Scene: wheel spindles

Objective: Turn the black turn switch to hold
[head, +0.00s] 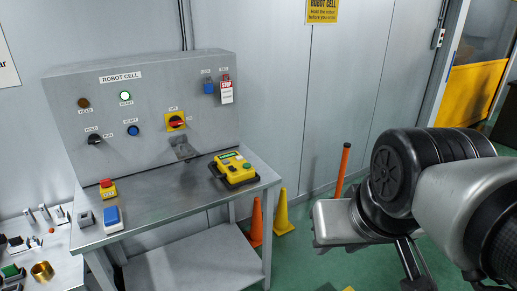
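The black turn switch (95,139) sits on the left part of the sloped grey control panel (150,85), below an amber-brown lamp (84,103). Small white labels stand above it and to its right; their print is too small to read surely. Its pointer direction is not clear at this size. My gripper (340,222) is at the lower right, well apart from the panel and to the right of the bench. Its fingers are not clearly visible, so I cannot tell whether it is open or shut.
A yellow pendant (234,168) lies on the bench (165,195). Cones (283,213) and an orange post (343,168) stand beyond the bench.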

